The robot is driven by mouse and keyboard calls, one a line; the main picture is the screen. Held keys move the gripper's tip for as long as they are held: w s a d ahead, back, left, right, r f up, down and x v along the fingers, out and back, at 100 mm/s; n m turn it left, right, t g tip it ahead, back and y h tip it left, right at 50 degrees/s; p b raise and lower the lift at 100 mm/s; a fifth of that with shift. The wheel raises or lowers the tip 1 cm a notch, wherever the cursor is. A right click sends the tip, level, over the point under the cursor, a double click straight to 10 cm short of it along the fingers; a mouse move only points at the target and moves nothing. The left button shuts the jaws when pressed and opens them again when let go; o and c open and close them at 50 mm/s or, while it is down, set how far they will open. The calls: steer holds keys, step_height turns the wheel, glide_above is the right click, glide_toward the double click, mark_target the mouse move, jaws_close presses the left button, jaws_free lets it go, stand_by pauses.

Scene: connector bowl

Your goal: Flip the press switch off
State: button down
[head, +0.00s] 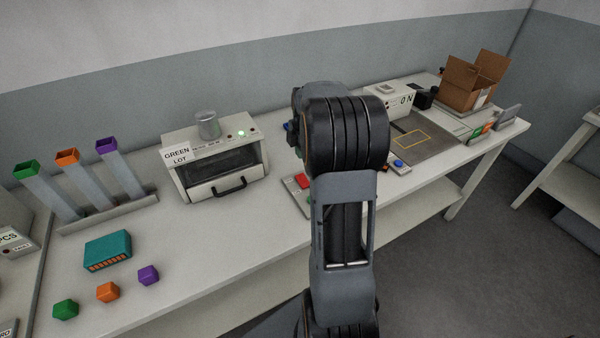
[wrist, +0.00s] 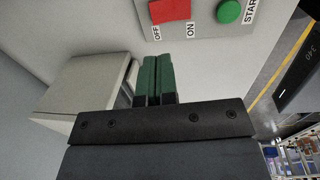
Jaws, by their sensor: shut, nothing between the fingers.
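The press switch is a red rocker (wrist: 170,9) on a light grey panel (wrist: 207,26) at the top of the wrist view. OFF is printed below its left part and ON below its right part. I cannot tell which side is pressed. In the head view the red rocker (head: 303,181) shows left of my arm. My gripper (wrist: 157,58) has green fingers, shut together and empty. My arm hides most of the gripper in the head view.
A green START button (wrist: 228,11) is right of the rocker. A pale box (wrist: 85,88) stands left of my fingers in the wrist view. In the head view, a GREEN LOT machine (head: 215,160) stands left, and an open cardboard box (head: 470,85) stands at the back right.

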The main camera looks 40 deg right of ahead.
mark_target(300, 177)
steer(key=f, duration=0.3)
steer(key=w+f+p, duration=0.1)
steer(key=f, duration=0.6)
steer(key=shift+w+d+f, duration=0.1)
steer(key=shift+w+f, duration=0.05)
steer(key=shift+f, duration=0.1)
